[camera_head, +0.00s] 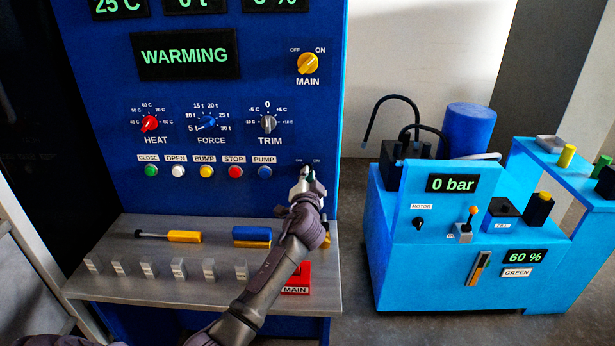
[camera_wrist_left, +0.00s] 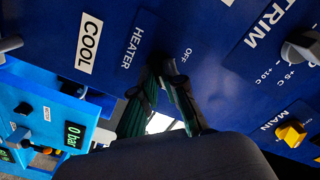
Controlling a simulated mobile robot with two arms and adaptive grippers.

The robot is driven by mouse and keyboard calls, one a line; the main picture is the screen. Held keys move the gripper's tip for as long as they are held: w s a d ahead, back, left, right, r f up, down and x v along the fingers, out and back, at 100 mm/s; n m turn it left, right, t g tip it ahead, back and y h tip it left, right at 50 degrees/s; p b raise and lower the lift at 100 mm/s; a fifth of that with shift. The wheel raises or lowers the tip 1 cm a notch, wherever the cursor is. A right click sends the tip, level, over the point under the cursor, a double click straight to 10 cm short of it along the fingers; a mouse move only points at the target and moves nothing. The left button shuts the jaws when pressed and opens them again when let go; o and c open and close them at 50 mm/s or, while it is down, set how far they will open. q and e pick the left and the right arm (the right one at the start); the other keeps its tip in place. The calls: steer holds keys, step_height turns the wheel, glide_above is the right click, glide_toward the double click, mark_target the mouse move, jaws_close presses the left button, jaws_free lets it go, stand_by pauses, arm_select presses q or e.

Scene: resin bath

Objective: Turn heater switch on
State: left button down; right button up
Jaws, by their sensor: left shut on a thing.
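My left gripper (camera_head: 307,172) reaches the blue panel at the spot with small OFF and ON marks, right of the button row. In the left wrist view its dark fingers (camera_wrist_left: 168,75) meet the panel between the HEATER label (camera_wrist_left: 132,48) and the OFF mark. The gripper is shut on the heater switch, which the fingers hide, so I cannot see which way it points. The status display (camera_head: 186,55) reads WARMING. My right gripper is not in view.
The yellow MAIN switch (camera_head: 308,63) points toward ON. The TRIM knob (camera_head: 268,124) and blue PUMP button (camera_head: 265,171) are close by. A grey shelf (camera_head: 200,285) with tools juts out below. A blue pump unit (camera_head: 400,270) stands to the right.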

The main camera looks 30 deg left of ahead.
arm_select(q)
steer(key=c, duration=1.2)
jaws_free()
steer(key=shift+c, duration=0.2)
steer(key=shift+s, duration=0.1)
steer(key=v, duration=1.2)
